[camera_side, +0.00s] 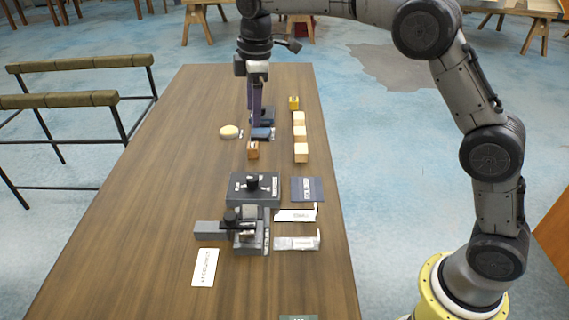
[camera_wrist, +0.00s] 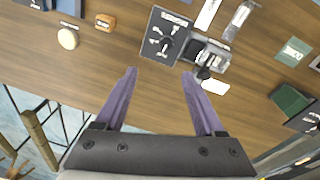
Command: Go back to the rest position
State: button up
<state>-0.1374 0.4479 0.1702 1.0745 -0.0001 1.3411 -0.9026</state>
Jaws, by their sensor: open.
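My gripper (camera_side: 257,122) points down over the far half of the wooden table (camera_side: 165,190) in the side view. In the wrist view its two purple fingers (camera_wrist: 159,72) are spread apart with bare table between them. Nothing is held. In the side view the fingers overlap a small dark blue item (camera_side: 263,133); I cannot tell how high above the table they are.
An oval cream piece (camera_side: 229,131) and an orange-brown block (camera_side: 253,150) lie near the gripper. Several light wooden blocks (camera_side: 300,133) form a row to its right. A dark box with a knob (camera_side: 253,189) and a grey device (camera_side: 246,236) stand nearer. The table's left side is clear.

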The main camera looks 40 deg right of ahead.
jog(key=s+d+r+m+t, duration=0.25)
jog(key=s+r, duration=0.35)
jog(key=s, duration=0.4)
jog(key=s+d+r+m+t, duration=0.1)
jog(key=s+d+r, duration=0.2)
jog(key=s+r, duration=0.45)
jog(key=s+d+f+m, duration=0.1)
jog(key=s+f+m, duration=0.3)
jog(key=s+f, duration=0.3)
jog(key=s+f+m, duration=0.4)
jog(key=s+f, duration=0.2)
jog(key=s, duration=0.5)
jog(key=shift+d+f+t, duration=0.35)
jog(key=shift+f+t, duration=0.05)
jog(key=shift+t, duration=0.05)
